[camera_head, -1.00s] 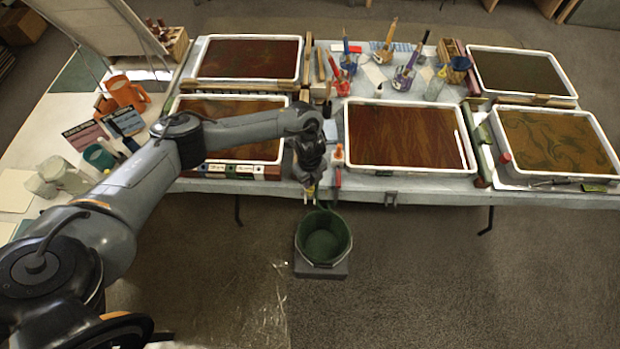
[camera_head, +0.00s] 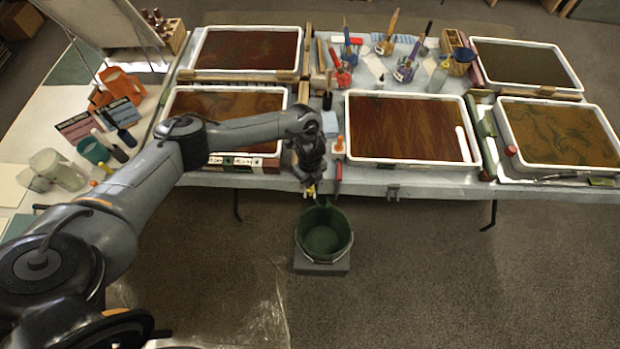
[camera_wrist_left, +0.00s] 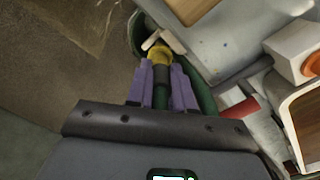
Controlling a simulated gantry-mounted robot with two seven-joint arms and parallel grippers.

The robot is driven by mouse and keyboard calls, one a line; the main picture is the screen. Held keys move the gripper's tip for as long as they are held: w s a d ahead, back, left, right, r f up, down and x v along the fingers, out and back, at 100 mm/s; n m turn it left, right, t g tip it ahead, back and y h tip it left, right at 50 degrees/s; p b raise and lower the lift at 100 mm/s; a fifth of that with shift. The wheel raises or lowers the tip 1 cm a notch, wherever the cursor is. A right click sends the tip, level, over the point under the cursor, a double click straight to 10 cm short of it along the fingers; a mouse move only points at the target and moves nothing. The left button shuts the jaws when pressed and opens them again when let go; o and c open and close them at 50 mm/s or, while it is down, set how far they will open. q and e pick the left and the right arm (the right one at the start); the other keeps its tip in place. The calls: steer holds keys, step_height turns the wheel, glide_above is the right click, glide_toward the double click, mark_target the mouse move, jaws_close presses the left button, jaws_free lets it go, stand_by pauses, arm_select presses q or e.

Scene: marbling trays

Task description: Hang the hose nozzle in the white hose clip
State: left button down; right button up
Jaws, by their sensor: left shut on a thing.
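My left gripper (camera_head: 311,186) is at the table's front edge, above the green bucket. In the left wrist view its purple fingers (camera_wrist_left: 162,88) are shut on the dark body of the hose nozzle (camera_wrist_left: 161,54), whose yellow end points away from the gripper. A small white piece (camera_wrist_left: 151,40), probably the hose clip, shows at the yellow end; I cannot tell whether they touch. In the head view the nozzle is only a small yellow patch, and the clip cannot be made out. My right gripper is not in view.
The green bucket (camera_head: 324,235) stands on a grey block on the floor below. A red-handled tool (camera_head: 338,178) and an orange-topped item (camera_head: 339,146) are close right of the gripper. Marbling trays (camera_head: 410,160) cover much of the table. The floor in front is open.

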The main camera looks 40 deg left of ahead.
arm_select(q)
steer(key=shift+f+b, duration=0.7)
steer(key=shift+f, duration=0.55)
steer(key=shift+f, duration=0.1)
steer(key=c, duration=0.9)
jaws_free()
